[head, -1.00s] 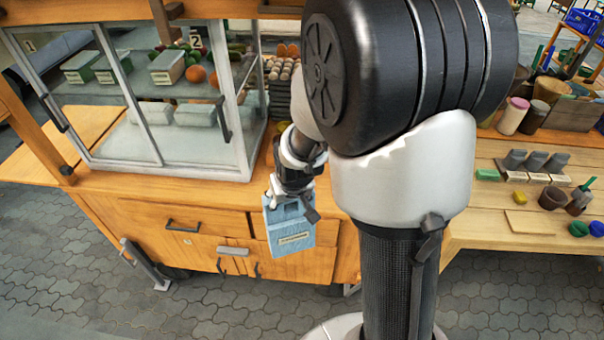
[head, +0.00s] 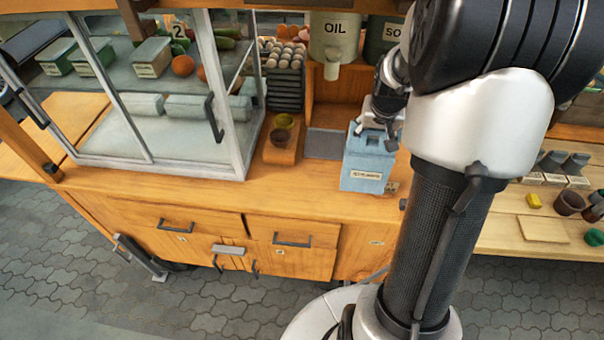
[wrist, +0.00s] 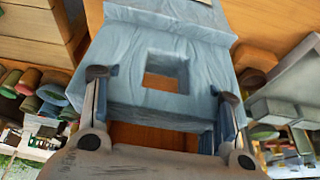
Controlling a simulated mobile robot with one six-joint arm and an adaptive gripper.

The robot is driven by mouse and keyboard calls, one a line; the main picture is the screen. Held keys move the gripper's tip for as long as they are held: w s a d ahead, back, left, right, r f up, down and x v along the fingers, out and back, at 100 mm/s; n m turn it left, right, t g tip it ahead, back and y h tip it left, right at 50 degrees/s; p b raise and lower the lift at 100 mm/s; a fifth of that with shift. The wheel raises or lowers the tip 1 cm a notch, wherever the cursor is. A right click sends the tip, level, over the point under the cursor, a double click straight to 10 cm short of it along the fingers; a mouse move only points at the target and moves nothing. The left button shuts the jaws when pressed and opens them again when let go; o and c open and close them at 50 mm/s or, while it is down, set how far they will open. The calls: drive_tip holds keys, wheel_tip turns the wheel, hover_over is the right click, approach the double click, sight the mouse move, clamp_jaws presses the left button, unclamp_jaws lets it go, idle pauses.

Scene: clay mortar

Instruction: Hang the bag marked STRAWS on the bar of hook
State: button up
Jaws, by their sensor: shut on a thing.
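The light blue bag (head: 367,160) hangs upright from my gripper (head: 377,124) near the right end of the wooden cart's front. Its pale label faces the head camera, but the lettering is too small to read surely. In the wrist view the blue bag (wrist: 195,65) fills the upper middle, with a square handle opening. My gripper (wrist: 160,110) is shut on the bag's top part, with one finger at each side. I cannot make out the hook bar for certain in either view.
The wooden counter (head: 215,195) with drawers lies left of the bag. A glass case (head: 150,110) stands on it. An OIL container (head: 335,38) is behind, and egg trays (head: 284,85) stand left of it. My arm column blocks the view right of the bag.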

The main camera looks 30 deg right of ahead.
idle(0.4)
drive_tip(key=w+a+b, duration=0.3)
drive_tip(key=w+a, duration=0.9)
drive_tip(key=w, duration=0.3)
wheel_tip(320, 180, down, 6)
drive_tip(key=b, duration=0.3)
drive_tip(key=shift+w+a+f, duration=0.25)
drive_tip(key=shift+f, duration=0.15)
drive_tip(key=o, duration=1.7)
drive_tip(key=shift+f, duration=0.1)
